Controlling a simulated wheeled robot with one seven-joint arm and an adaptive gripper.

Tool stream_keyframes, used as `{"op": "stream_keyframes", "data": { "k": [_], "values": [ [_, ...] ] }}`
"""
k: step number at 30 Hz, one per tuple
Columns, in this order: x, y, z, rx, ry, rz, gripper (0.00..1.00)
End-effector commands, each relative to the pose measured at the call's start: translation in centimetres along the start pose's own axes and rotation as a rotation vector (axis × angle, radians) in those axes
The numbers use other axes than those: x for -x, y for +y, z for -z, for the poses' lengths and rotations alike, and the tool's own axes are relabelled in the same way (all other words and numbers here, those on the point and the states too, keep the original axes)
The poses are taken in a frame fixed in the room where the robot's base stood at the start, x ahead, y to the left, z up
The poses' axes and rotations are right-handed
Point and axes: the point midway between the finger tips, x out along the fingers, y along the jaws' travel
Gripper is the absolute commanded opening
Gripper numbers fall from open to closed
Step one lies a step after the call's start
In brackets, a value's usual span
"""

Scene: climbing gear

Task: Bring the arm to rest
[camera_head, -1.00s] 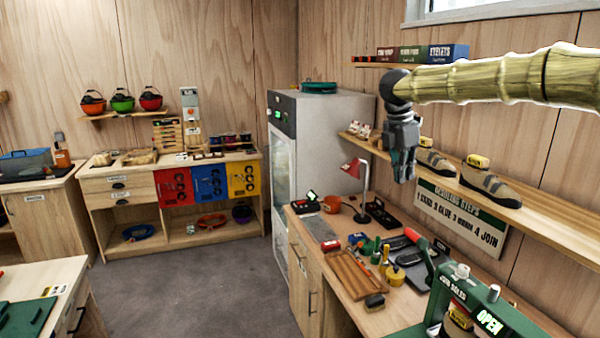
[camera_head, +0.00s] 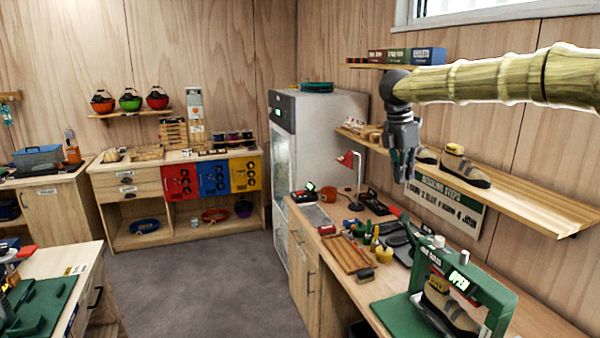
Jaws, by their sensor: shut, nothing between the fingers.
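My gripper (camera_head: 403,168) hangs pointing down at the end of my arm, on the right side of the head view. Its fingers are shut with nothing between them. It shows in front of the long wall shelf (camera_head: 540,208), and the picture does not make clear how far apart they are. My arm (camera_head: 480,82) reaches in from the right edge, roughly level, in a pale, wood-patterned sleeve.
Below stands a workbench (camera_head: 345,290) with tools, a red lamp (camera_head: 347,160) and a green press (camera_head: 490,300) holding a shoe. A white fridge (camera_head: 335,115) stands behind. Another bench (camera_head: 75,262) is at lower left. The grey floor (camera_head: 200,290) between is clear.

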Motion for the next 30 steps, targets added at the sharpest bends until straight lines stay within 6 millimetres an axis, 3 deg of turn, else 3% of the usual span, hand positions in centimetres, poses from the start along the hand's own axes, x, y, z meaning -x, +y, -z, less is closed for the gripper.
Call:
{"op": "stream_keyframes", "data": {
  "k": [11,17,23,30],
  "values": [
    [-7.6,0.5,0.9,0.240,-0.167,0.060,0.00],
    [-13.6,0.2,1.3,0.460,-0.290,0.118,0.00],
    [-23.1,-0.9,3.0,0.885,-0.460,0.228,0.00],
    [-34.9,-4.2,7.4,1.562,-0.610,0.376,0.00]
  ]
}}
